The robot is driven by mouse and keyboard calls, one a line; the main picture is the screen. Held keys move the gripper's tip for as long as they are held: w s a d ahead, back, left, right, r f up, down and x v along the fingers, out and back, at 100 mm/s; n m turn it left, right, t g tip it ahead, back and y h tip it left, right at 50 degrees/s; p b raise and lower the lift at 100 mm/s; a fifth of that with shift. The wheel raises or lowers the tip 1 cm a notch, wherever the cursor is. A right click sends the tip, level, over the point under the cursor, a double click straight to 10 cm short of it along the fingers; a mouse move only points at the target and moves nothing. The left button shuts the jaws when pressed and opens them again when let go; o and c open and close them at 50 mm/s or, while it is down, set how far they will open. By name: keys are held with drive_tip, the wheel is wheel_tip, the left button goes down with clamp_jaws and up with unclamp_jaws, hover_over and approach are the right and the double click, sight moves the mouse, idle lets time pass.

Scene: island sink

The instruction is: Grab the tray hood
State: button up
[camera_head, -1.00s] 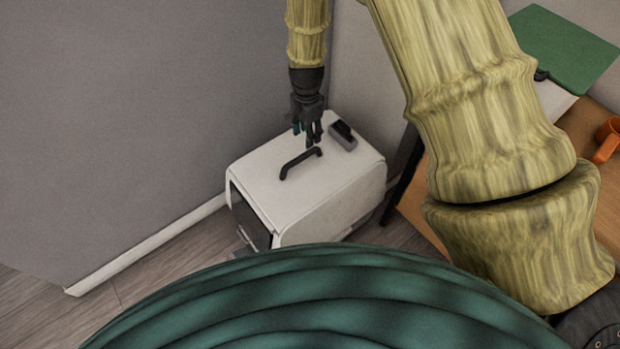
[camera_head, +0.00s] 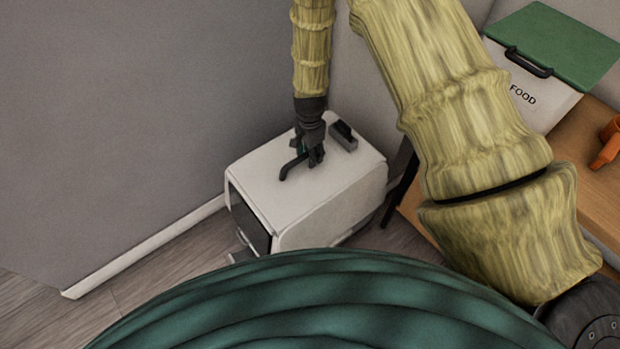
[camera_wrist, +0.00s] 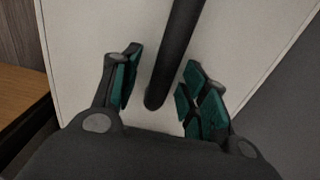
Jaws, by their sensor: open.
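The tray hood (camera_head: 255,190) is a white box on the floor by the grey wall, with a black bar handle (camera_head: 291,168) on its top and a dark opening at its front left. My gripper (camera_head: 315,160) points down at the top of the hood, at the rear end of the handle, and hides part of it. In the wrist view the handle (camera_wrist: 178,50) runs between the open fingers of my gripper (camera_wrist: 158,92), with a gap on each side. The hood's white top (camera_wrist: 90,30) lies behind them.
A small grey and black piece (camera_head: 344,138) sits on the hood's rear top. At right, a wooden table (camera_head: 590,190) holds a white food bin with a green lid (camera_head: 555,45) and an orange object (camera_head: 608,148). Walls stand close at the left and behind.

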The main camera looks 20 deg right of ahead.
clamp_jaws()
drive_tip(key=shift+r, duration=0.15)
idle(0.4)
